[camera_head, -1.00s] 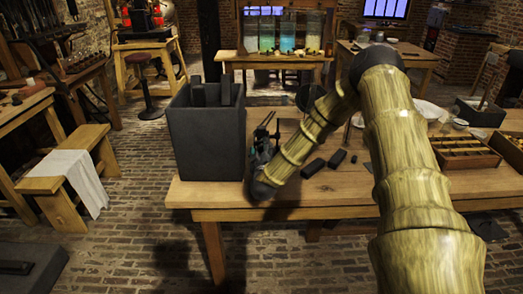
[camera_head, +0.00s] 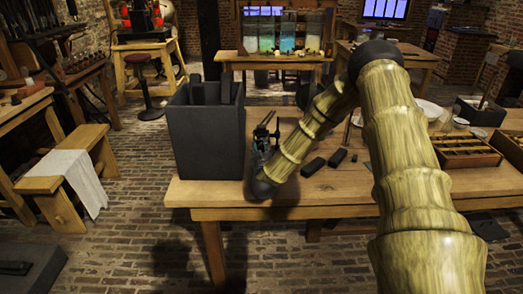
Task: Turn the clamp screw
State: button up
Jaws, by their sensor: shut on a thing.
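A tall dark grey battery jar (camera_head: 206,145) stands on the left end of the wooden table, with dark upright plates (camera_head: 210,93) showing above its rim. My gripper (camera_head: 263,137) is just right of the jar, close to its right wall and low over the table. Its fingers look closed on a small part there, taken to be the clamp screw, which is too small and too covered by the gripper to make out. My wrist and forearm reach in from the right and hide part of that spot.
Small black blocks (camera_head: 314,166) lie on the table right of my wrist. A wooden compartment tray (camera_head: 466,152) and pale dishes stand farther right. A bench with a white cloth (camera_head: 72,178) is on the left. The table's front strip is clear.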

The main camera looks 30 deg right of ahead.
jog(key=o, duration=1)
jog(key=v, duration=1.2)
jog(key=shift+d, duration=0.1)
